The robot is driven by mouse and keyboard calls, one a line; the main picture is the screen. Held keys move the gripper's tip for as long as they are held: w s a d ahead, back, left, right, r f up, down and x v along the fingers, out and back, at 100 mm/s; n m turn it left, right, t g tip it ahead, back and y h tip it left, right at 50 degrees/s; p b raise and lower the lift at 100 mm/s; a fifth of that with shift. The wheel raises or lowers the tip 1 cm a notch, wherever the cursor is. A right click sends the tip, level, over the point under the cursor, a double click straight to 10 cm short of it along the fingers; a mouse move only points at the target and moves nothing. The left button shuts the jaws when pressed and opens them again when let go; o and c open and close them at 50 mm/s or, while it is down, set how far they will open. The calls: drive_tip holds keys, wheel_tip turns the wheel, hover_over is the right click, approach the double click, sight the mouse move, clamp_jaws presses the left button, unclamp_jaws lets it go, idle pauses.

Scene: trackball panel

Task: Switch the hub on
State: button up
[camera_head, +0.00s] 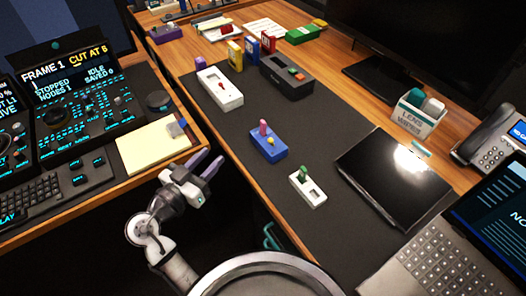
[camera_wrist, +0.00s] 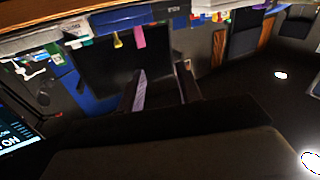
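No label I can read says which device is the hub. My gripper (camera_head: 206,166) is open and empty, left of the blue box, over the gap between the desks. In the wrist view its two fingers (camera_wrist: 164,88) stand apart with nothing between them.
A dark flat panel (camera_head: 380,185), a laptop (camera_head: 425,245) and a phone (camera_head: 490,140) are at the right. A tan pad (camera_head: 150,147) and control consoles (camera_head: 75,130) lie left on another desk. The mat (camera_head: 225,140) is bare left of the blue box.

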sight(272, 143)
drive_tip(key=s+d+f+m+g+h, duration=0.2)
drive_tip(key=s+d+m+h, duration=0.1)
drive_tip(key=d, duration=0.1)
drive_tip(key=p+x, duration=0.3)
drive_tip(key=x, duration=1)
drive_tip(key=shift+d+f+p, duration=0.2)
drive_tip(key=shift+d+p, duration=0.15)
drive_tip(key=shift+d, duration=0.05)
clamp_jaws()
